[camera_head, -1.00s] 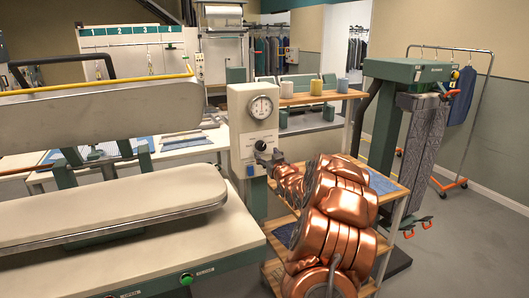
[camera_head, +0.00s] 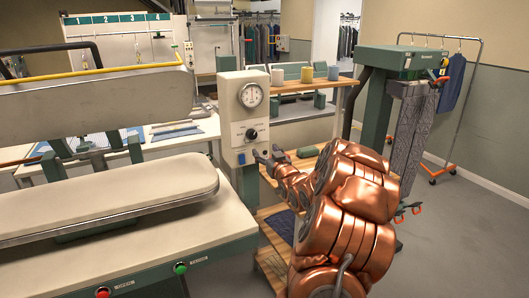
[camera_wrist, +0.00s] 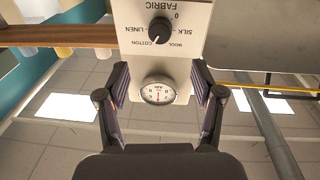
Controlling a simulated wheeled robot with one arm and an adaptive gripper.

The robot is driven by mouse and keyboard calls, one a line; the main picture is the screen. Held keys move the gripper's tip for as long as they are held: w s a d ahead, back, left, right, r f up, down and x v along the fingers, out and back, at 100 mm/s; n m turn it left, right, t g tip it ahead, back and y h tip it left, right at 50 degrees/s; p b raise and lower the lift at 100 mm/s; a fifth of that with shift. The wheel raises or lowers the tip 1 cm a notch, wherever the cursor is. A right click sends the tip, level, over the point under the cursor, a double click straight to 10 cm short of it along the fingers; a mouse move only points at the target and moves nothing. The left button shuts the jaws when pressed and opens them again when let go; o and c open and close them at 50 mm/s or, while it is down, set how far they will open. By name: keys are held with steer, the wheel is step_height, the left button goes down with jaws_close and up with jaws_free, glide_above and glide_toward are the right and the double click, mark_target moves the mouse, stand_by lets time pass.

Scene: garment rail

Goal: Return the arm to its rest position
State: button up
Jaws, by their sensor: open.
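My copper-coloured arm reaches from the lower right of the head view toward a white control box. My gripper (camera_head: 267,158) is at its end, just below and to the right of the box's dial knob (camera_head: 251,134), and looks apart from it. In the wrist view my gripper (camera_wrist: 160,72) is open, its two dark fingers spread with nothing held between them. The control box (camera_wrist: 195,50) shows there upside down, with the fabric knob (camera_wrist: 160,30) and the round gauge (camera_wrist: 158,90) in view.
A pressing machine with a padded lower board (camera_head: 110,200) and raised upper plate (camera_head: 90,105) fills the left. A wooden shelf (camera_head: 300,86) with spools is behind the box. A green steamer stand (camera_head: 410,62) and garment rail (camera_head: 462,110) are right. Floor at far right is clear.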

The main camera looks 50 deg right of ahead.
steer(key=shift+a, duration=0.1)
steer(key=w+a+f+n+g+y, duration=0.1)
steer(key=a+g, duration=0.1)
steer(key=a, duration=0.4)
steer(key=w+a+f+g+y, duration=0.2)
steer(key=a, duration=0.4)
steer(key=s+a+f+n+g+y, duration=0.1)
steer(key=s+a+f+g, duration=0.15)
steer(key=a, duration=0.45)
steer(key=s+a+f+g+y, duration=0.1)
steer(key=s+a+g, duration=0.1)
steer(key=s+a, duration=0.3)
steer(key=s+a+f+g+y, duration=0.1)
steer(key=s+a+g, duration=0.3)
steer(key=s+a, duration=0.5)
steer(key=s+a+f+n+g+y, duration=0.1)
steer(key=s+a+g, duration=0.3)
steer(key=s+a, duration=0.6)
steer(key=s, duration=0.4)
steer(key=shift+s, duration=0.25)
steer(key=s+a+g, duration=0.1)
steer(key=s, duration=0.2)
steer(key=s+a, duration=0.1)
steer(key=s, duration=0.3)
steer(key=s+a+g, duration=0.1)
steer(key=s+a, duration=0.1)
steer(key=s, duration=0.1)
steer(key=shift+s+r+n+g, duration=0.15)
steer(key=shift+n+g, duration=0.2)
steer(key=shift+n, duration=0.05)
